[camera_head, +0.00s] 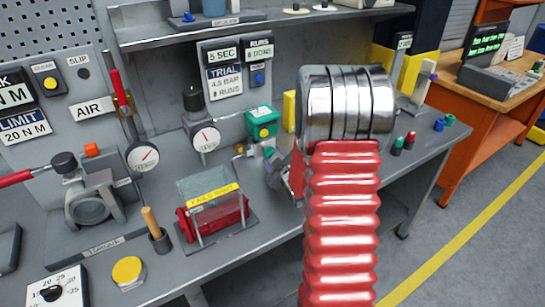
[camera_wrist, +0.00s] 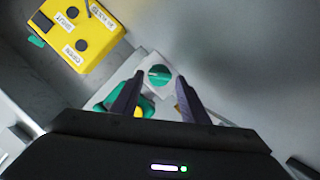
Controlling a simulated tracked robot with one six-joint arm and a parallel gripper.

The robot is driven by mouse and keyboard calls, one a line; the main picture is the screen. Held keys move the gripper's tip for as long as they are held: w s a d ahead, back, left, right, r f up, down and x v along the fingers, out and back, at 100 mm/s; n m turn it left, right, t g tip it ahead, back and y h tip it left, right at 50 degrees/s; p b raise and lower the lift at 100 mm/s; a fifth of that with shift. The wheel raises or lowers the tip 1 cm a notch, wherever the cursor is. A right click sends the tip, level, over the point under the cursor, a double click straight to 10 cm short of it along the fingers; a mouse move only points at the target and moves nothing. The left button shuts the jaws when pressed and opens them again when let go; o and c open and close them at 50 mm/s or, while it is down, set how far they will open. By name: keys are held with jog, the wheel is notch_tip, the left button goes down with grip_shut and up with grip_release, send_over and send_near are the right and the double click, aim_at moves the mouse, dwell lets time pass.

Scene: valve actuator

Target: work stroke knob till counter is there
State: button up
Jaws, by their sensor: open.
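A round green knob (camera_wrist: 159,75) with a pale pointer line sits on a pale square plate in the wrist view; no name is readable on it. My gripper (camera_wrist: 159,84) is open, with its two dark fingers apart on either side of the knob; I cannot tell whether they touch it. In the head view my gripper (camera_head: 276,166) is mostly hidden by my red and silver arm. The small board (camera_head: 257,50) on the panel seems to read "4 DONE". A trial card (camera_head: 224,80) appears to read 4.5 bar and 8 runs.
A yellow labelled box (camera_wrist: 75,35) lies upper left in the wrist view. A round gauge (camera_head: 205,138) and a red cylinder in a stand (camera_head: 213,215) are left of my arm.

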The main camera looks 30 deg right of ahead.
jog(key=shift+x, duration=1)
jog(key=shift+c, duration=0.6)
jog(key=c, duration=0.7)
jog(key=shift+o, duration=0.2)
jog(key=shift+d+m+y, duration=0.1)
jog(key=shift+m+y, duration=0.8)
jog(key=shift+m, duration=0.4)
jog(key=shift+d+m+y, duration=0.15)
jog(key=shift+m+y, duration=0.55)
jog(key=shift+m, duration=0.3)
